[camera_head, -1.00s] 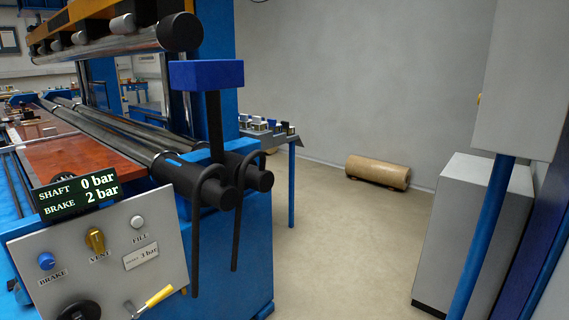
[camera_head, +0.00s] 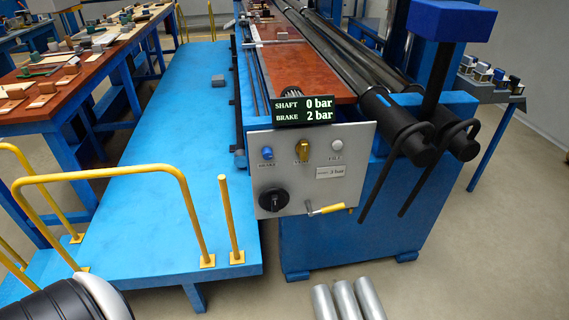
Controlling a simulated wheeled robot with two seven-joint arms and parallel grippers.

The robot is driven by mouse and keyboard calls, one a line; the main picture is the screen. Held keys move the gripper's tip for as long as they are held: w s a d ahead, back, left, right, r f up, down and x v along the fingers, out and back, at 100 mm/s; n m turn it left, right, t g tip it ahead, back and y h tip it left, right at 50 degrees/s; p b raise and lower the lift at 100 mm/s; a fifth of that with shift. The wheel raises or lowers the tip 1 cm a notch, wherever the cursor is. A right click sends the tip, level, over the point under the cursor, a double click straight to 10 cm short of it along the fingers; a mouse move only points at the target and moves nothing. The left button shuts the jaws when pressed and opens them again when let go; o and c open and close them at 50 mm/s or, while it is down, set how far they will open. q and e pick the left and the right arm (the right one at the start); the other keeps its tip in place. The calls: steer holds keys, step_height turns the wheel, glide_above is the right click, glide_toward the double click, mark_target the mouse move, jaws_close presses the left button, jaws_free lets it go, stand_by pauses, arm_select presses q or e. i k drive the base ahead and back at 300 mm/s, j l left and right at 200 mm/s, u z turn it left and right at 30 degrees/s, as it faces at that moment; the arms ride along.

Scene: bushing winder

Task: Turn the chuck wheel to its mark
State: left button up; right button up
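A grey control panel (camera_head: 345,158) stands at the front end of the blue winder. It carries a black round knob (camera_head: 273,200), a small crank with a yellow handle (camera_head: 328,209), a blue button (camera_head: 267,153), a brass-coloured vent knob (camera_head: 302,150) and a pale fill button (camera_head: 337,145). The display (camera_head: 303,110) above reads SHAFT 0 bar and BRAKE 2 bar. Two dark shafts end in black cylinders (camera_head: 400,128) with hanging black handles at the right. I cannot tell which part is the chuck wheel, and I see no mark. Neither gripper is in view.
A blue platform (camera_head: 165,160) with yellow rails (camera_head: 190,215) lies left of the winder. A workbench with small parts (camera_head: 80,62) stands further left. Several silver cylinders (camera_head: 345,300) show at the bottom edge. The floor right of the winder (camera_head: 480,230) looks clear.

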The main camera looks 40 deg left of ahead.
mark_target(274, 200)
steer(key=u, duration=1.2)
